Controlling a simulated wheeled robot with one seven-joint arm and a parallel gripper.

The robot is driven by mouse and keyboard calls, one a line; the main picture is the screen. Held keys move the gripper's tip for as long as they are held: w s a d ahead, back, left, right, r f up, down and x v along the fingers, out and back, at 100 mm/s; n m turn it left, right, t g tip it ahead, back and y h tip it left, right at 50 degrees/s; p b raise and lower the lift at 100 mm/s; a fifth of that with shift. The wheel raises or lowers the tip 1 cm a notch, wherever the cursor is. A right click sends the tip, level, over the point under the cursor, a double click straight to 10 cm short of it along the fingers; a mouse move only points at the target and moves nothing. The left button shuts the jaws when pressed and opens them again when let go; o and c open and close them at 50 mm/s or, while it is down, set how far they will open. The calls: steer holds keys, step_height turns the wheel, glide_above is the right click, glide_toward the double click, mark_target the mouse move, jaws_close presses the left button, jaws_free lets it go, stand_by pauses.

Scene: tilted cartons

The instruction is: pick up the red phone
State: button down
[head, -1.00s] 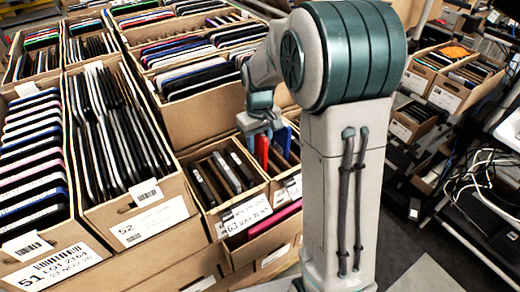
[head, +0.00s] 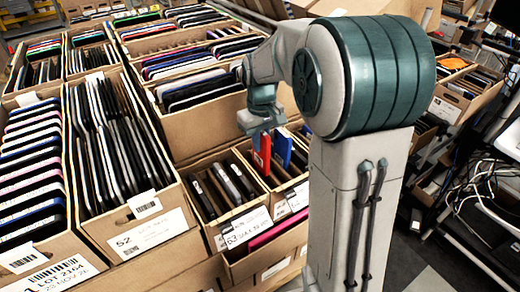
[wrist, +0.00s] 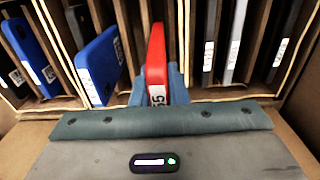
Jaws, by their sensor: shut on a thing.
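The red phone (wrist: 156,62) stands upright on edge in the middle of the wrist view, with a white label on its near end. My gripper (wrist: 158,88) is shut on it, with a blue-grey finger on each side. In the head view the red phone (head: 262,153) hangs below my gripper (head: 261,126), next to a blue phone (head: 282,147). The phone's lower part is hidden by the box in the head view, so I cannot tell whether it is clear of its slot.
Cardboard dividers (wrist: 182,30) stand close on both sides. Blue phones (wrist: 98,66) lean to the left and grey ones (wrist: 238,40) stand to the right. Box 52 (head: 150,235) with dark devices stands at the left. A pink device (head: 278,229) lies in front below.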

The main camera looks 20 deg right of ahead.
steer(key=s+d+r+b, duration=0.1)
steer(key=s+d+r, duration=0.3)
steer(key=s, duration=0.6)
step_height(320, 180, up, 2)
steer(key=shift+s+d+r, duration=0.15)
steer(key=shift+d+r, duration=0.05)
steer(key=shift+r+p, duration=0.45)
steer(key=shift+r, duration=0.35)
step_height(320, 180, up, 3)
steer(key=shift+f+p, duration=0.1)
steer(key=shift+p, duration=1.1)
